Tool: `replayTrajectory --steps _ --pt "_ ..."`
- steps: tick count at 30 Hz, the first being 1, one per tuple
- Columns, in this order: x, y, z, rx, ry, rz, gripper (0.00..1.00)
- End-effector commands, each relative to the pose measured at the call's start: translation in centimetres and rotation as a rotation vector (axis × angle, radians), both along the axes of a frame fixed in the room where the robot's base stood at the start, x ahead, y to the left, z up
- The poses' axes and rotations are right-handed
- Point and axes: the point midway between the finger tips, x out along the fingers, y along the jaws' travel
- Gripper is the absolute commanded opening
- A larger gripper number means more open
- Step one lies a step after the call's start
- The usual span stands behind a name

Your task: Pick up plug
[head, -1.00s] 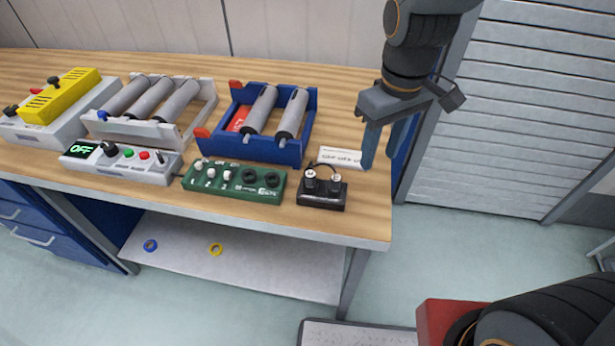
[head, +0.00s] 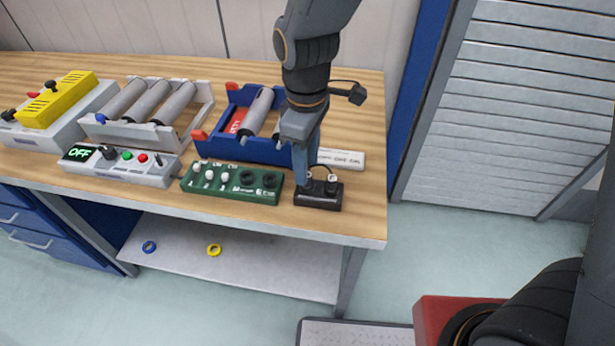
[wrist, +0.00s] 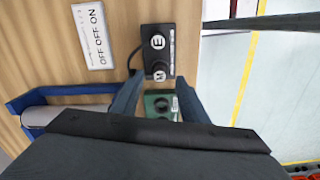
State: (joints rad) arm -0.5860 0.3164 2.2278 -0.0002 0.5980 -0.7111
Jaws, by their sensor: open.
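Two black plugs with round white tops stand upright in a small black box (head: 320,197) at the front right of the bench. The right plug (head: 332,181) shows clearly in the head view; my gripper partly covers the other. In the wrist view they are the plug marked E (wrist: 158,42) and the plug marked M (wrist: 159,75). My gripper (head: 305,180) is open and empty, pointing down over the black box. In the wrist view my gripper's fingertips (wrist: 157,88) are on either side, just short of the M plug. Contact cannot be told.
A green box (head: 230,184) with switches and sockets sits left of the black box. A blue tray (head: 275,152) with grey cylinders and a white label block (head: 350,160) lie behind. The bench's front edge (head: 300,235) is close.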

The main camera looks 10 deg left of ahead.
Motion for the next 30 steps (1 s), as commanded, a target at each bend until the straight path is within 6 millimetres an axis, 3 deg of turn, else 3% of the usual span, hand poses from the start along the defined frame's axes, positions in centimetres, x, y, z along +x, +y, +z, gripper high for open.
replayTrajectory --steps 6,14,15,22,30 --pt "0.0 -0.1 -2.0 -0.001 0.001 -0.001 0.4" --pt "0.0 0.0 -2.3 0.001 -0.001 -0.001 0.4" --pt "0.0 0.0 -2.3 0.001 -0.001 -0.001 0.39" --pt "0.0 0.0 -2.3 0.001 -0.001 -0.001 0.0" --pt "0.0 0.0 -2.2 0.001 -0.001 -0.001 0.0"
